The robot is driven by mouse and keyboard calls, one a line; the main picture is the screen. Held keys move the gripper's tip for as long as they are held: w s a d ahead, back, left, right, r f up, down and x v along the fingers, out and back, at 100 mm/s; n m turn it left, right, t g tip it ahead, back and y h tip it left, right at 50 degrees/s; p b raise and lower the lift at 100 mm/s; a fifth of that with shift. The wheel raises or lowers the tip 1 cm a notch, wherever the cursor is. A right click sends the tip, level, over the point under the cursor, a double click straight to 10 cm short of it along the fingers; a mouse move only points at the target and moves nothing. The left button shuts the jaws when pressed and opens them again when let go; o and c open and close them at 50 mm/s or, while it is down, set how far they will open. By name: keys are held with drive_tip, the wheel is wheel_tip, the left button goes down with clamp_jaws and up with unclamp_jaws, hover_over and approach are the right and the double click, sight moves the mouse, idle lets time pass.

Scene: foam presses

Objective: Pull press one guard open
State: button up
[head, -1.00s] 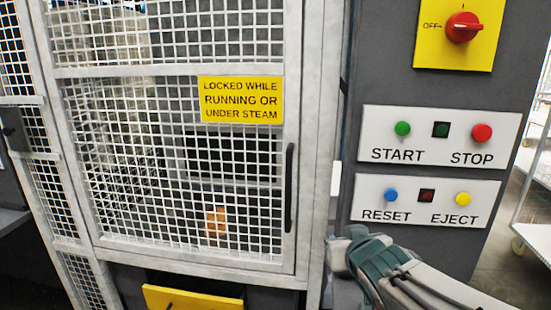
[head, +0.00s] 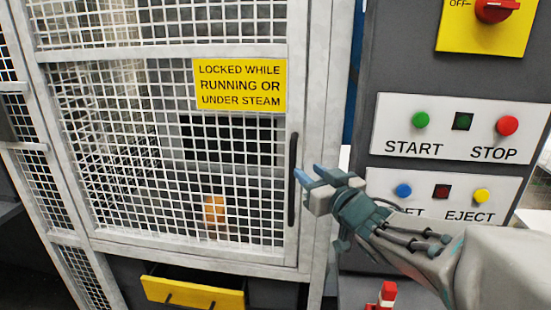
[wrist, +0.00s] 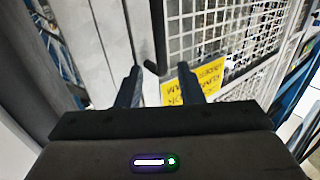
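The press guard (head: 170,257) is a grey-framed white mesh door, and it looks closed. A yellow sign (head: 240,85) on it reads "LOCKED WHILE RUNNING OR UNDER STEAM". The guard's black vertical bar handle (head: 293,180) is on the door's right edge. My gripper (head: 312,174) is just right of the handle, with its fingers pointing left toward it. In the wrist view my gripper (wrist: 165,88) has its two dark fingers spread apart with nothing between the tips. The handle's end (wrist: 154,68) appears just beyond the fingers, apparently not gripped.
Right of the guard is a control panel with START (head: 420,120), STOP (head: 507,126), RESET (head: 403,190) and EJECT (head: 481,195) buttons and a red rotary switch (head: 497,9). A yellow drawer (head: 193,293) is below the guard. An orange object (head: 214,211) shows behind the mesh.

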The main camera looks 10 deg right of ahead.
sight(294, 160)
drive_tip(key=p+x, duration=0.1)
drive_tip(key=x, duration=0.7)
drive_tip(key=shift+w+a, duration=0.1)
drive_tip(key=shift+w, duration=0.1)
clamp_jaws()
